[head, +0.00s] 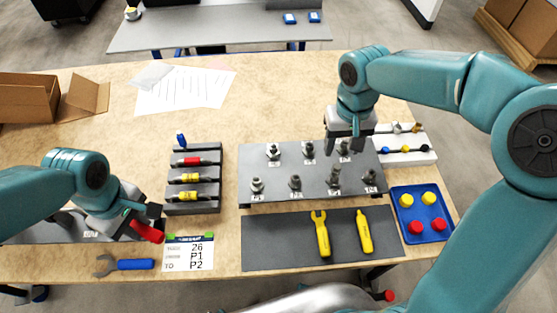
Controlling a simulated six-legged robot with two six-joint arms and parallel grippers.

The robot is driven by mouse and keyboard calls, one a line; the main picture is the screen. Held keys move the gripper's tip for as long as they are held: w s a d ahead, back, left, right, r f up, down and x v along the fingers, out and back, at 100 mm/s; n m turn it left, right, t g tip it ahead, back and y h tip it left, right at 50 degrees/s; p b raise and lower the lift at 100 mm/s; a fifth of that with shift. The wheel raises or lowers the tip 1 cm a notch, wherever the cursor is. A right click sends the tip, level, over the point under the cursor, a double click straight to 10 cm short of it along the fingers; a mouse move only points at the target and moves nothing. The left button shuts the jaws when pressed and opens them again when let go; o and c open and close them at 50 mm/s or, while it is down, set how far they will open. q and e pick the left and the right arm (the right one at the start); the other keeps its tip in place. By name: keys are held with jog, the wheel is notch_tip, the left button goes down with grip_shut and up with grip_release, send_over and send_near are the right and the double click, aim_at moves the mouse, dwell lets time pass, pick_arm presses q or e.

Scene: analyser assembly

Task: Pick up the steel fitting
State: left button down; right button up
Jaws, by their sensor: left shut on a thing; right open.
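Several fittings stand upright on a grey plate (315,190) in the middle of the table. My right gripper (347,143) is open and points down over the back right of the plate, partly hiding a fitting (344,148) there. I cannot tell whether they touch. My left gripper (147,220) is shut on a red object (148,232) at the left.
A rack of red and yellow cartridges (193,211) stands left of the plate. A card (190,255) reads 26, P1, P2. Yellow tools (321,235) lie on a dark mat (275,245). A blue tray (438,209) and a white holder (410,158) are at the right.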

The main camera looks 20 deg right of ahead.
aim_at(338, 166)
jog(key=f, duration=0.3)
jog(key=shift+s+d+f, duration=0.1)
jog(key=shift+s+d, duration=0.15)
jog(key=shift+s, duration=0.05)
jog(key=f, duration=0.4)
jog(key=shift+a+f+p, duration=0.25)
jog(key=shift+f+p, duration=0.1)
jog(key=shift+p, duration=0.05)
jog(key=shift+d+f, duration=0.1)
jog(key=shift+f, duration=0.2)
jog(key=shift+a, duration=0.2)
jog(key=shift+c, duration=1.2)
jog(key=shift+d, duration=0.1)
grip_shut()
